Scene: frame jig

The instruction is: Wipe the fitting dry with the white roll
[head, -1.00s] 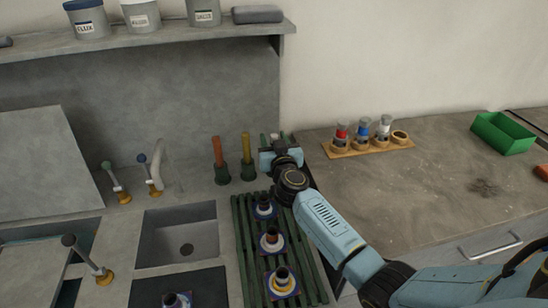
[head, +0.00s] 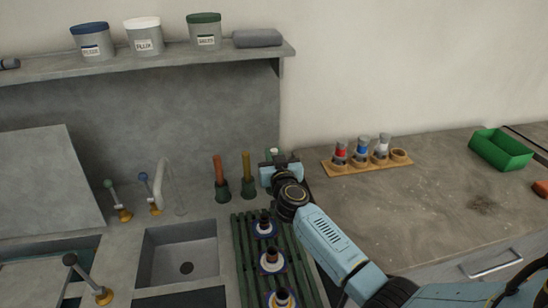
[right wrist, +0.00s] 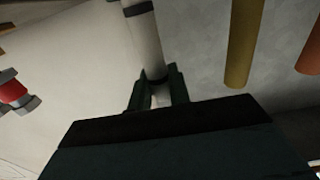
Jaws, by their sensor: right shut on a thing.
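My right gripper (head: 274,158) is at the back of the counter, right of the yellow roll. In the right wrist view its dark green fingers (right wrist: 158,90) are shut on the white roll (right wrist: 145,45), a pale cylinder with dark bands. In the head view the gripper hides most of that roll; only a small pale tip shows. I cannot tell whether its foot is in a holder. Fittings stand in a row on the green slatted rack: a far one (head: 264,225), a middle one (head: 271,259) and a near one (head: 281,298), each on a round blue-and-white base. My left gripper is out of view.
A red roll (head: 218,170) and a yellow roll (head: 246,166) stand in green holders close left of the gripper. A sink (head: 160,250) lies left of the rack. A wooden stand (head: 345,166) with small bottles and a green bin (head: 500,150) are right. The right counter has free room.

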